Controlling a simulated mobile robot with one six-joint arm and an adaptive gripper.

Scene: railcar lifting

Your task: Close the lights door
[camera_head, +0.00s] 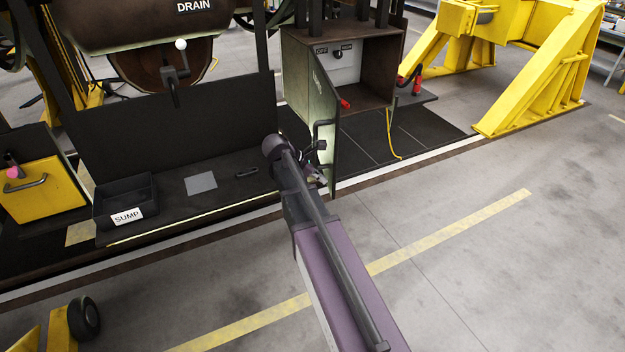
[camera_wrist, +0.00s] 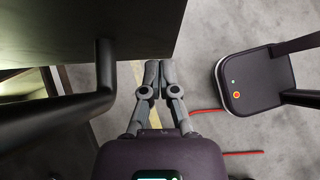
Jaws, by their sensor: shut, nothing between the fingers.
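The lights door (camera_head: 326,130) is a greenish panel hinged on an open box (camera_head: 345,38), standing swung out toward me. It carries a dark bar handle (camera_head: 322,143). Inside the box is a light panel with a small switch (camera_head: 336,54). My gripper (camera_head: 318,178) is at the lower part of the door, by the handle. In the wrist view, a dark panel, seemingly the door (camera_wrist: 110,25), fills the upper left, with the bar handle (camera_wrist: 105,75) left of my fingers. There my gripper (camera_wrist: 152,70) is shut and empty beside the panel's edge. Contact is unclear.
A yellow stand (camera_head: 535,95) is at the right. A yellow cable (camera_head: 388,135) hangs below the box. The grey floor (camera_head: 480,250) at the lower right is clear.

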